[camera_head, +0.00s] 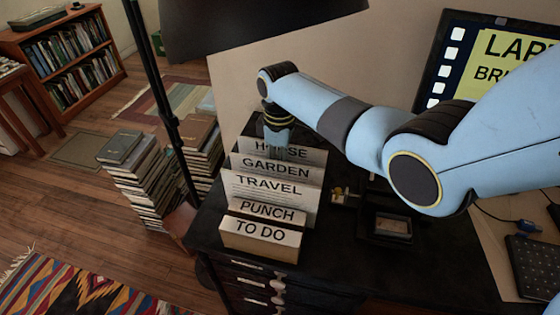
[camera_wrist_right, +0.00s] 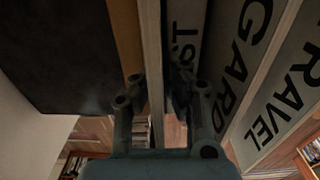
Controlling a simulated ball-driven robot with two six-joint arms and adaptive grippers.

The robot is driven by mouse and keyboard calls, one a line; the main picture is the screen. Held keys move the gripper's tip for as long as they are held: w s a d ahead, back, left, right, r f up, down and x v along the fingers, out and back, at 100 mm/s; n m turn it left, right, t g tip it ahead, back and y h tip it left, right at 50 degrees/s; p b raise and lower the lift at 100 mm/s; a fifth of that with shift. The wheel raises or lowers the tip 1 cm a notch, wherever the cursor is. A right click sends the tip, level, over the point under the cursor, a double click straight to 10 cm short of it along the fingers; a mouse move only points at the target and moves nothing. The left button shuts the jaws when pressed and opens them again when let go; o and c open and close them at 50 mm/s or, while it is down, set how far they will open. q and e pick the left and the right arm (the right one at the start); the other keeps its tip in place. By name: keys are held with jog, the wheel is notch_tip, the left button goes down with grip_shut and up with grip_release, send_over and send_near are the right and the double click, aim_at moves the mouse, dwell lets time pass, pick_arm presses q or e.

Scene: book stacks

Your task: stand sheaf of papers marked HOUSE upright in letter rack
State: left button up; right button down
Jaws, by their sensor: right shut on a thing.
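The sheaf marked HOUSE (camera_head: 305,156) stands roughly upright behind the other labelled papers in the head view. My right gripper (camera_head: 277,137) comes down on its top edge and covers part of the word. In the right wrist view my right gripper (camera_wrist_right: 155,110) is shut on the pale sheaf (camera_wrist_right: 151,45), with a finger on each side. In the head view, the papers GARDEN (camera_head: 276,167), TRAVEL (camera_head: 268,188), PUNCH (camera_head: 267,212) and TO DO (camera_head: 260,233) stand in front of it. They hide the letter rack's slots and the sheaf's lower edge. My left gripper is out of view.
A black lamp shade (camera_head: 255,22) hangs above on a dark pole. A screen (camera_head: 495,60) stands at the right, and a dark tray (camera_head: 390,228) lies right of the papers. Book stacks (camera_head: 140,178) stand on the floor to the left.

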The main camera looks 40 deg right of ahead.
jog(key=shift+s+a+f, duration=0.1)
jog(key=shift+s+f, duration=0.2)
jog(key=shift+f, duration=0.05)
jog(key=c, duration=1.7)
grip_release()
jog(key=o, duration=0.3)
jog(key=shift+w+f, duration=0.1)
jog(key=shift+w, duration=0.05)
notch_tip(320, 180, up, 12)
jog(key=shift+w+r, duration=0.1)
jog(key=shift+r, duration=0.05)
